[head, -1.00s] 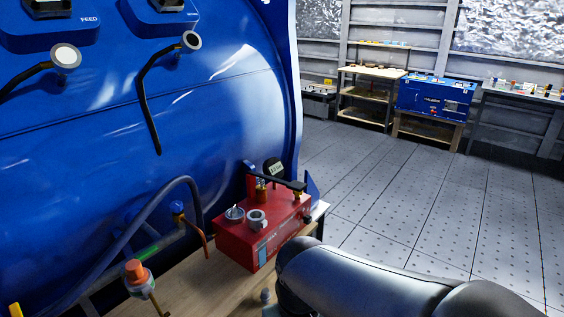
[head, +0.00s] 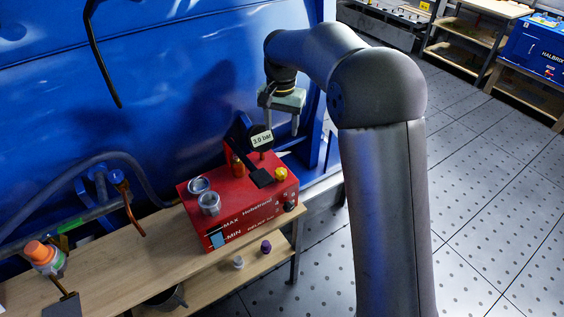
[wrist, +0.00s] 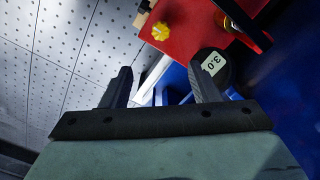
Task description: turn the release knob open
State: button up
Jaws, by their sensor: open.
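The red pump box (head: 240,207) stands on the wooden bench, its front lettered MAX and MIN. A yellow star-shaped knob (head: 281,174) sits on its top at the right corner; I take it for the release knob, though no label shows. The yellow knob also shows at the top of the wrist view (wrist: 160,31). My gripper (head: 282,123) is open and empty, fingers down, above and behind the box's right end, apart from the knob. In the wrist view my gripper's two fingers (wrist: 160,84) are spread, with the knob beyond them.
A 3.0 bar gauge (head: 261,140) and a black lever (head: 248,158) rise near the knob. Two grey caps (head: 204,195) sit on the box's left. A blue tank wall (head: 180,90) stands close behind. The perforated floor (head: 480,210) at right is clear.

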aim_at(281, 171)
notch_tip(281, 171, down, 17)
jog(key=p, duration=0.3)
jog(key=shift+a, duration=0.15)
jog(key=c, duration=1)
